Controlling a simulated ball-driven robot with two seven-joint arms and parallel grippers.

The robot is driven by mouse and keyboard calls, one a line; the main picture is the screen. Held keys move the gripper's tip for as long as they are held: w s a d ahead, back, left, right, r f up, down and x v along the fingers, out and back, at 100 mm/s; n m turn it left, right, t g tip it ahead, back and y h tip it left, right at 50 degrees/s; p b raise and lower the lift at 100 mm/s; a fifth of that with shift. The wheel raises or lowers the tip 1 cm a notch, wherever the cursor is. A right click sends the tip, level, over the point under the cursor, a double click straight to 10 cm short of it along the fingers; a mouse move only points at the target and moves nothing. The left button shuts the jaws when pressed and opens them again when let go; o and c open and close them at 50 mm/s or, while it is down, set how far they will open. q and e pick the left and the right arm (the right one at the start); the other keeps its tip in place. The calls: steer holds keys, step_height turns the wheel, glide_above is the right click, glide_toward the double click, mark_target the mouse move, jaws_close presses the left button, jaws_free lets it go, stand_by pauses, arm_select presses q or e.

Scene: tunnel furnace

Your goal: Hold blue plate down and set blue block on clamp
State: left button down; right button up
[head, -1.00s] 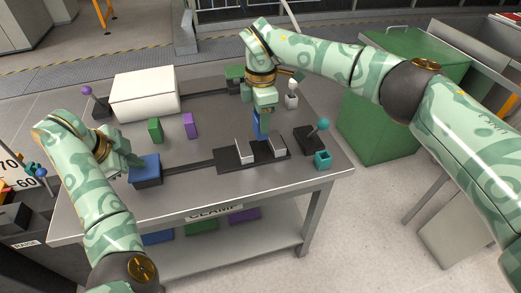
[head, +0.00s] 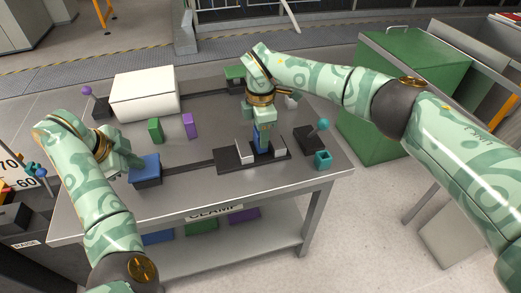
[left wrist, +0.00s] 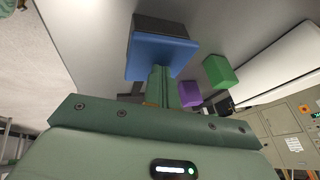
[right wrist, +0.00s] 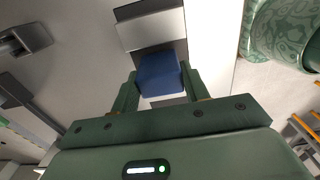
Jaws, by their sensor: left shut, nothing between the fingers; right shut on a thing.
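The blue plate (head: 145,164) tops a dark box at the table's left front. My left gripper (head: 134,162) is shut and empty, with its fingertips at the plate's edge; in the left wrist view the fingers reach the blue plate (left wrist: 160,55). The blue block (head: 261,137) stands upright between the two light jaws of the clamp (head: 230,160). My right gripper (head: 258,122) is shut on the blue block from above; the block also shows between the fingers in the right wrist view (right wrist: 160,74). The block's underside is hidden, so contact with the clamp base cannot be told.
A green block (head: 155,129) and a purple block (head: 190,125) stand mid-table before a white box (head: 145,94). A teal-knobbed lever (head: 318,132) and a teal cup (head: 323,159) are right of the clamp. A dark rail runs between plate and clamp.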

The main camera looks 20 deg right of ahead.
steer(key=shift+f, duration=0.55)
steer(key=o, duration=1.1)
step_height(320, 180, up, 15)
stand_by(0.4)
steer(key=shift+r, duration=0.15)
arm_select(q)
step_height(320, 180, up, 9)
steer(key=p, duration=0.5)
arm_select(e)
step_height(320, 180, up, 8)
steer(key=s, duration=0.1)
steer(key=shift+t, duration=0.3)
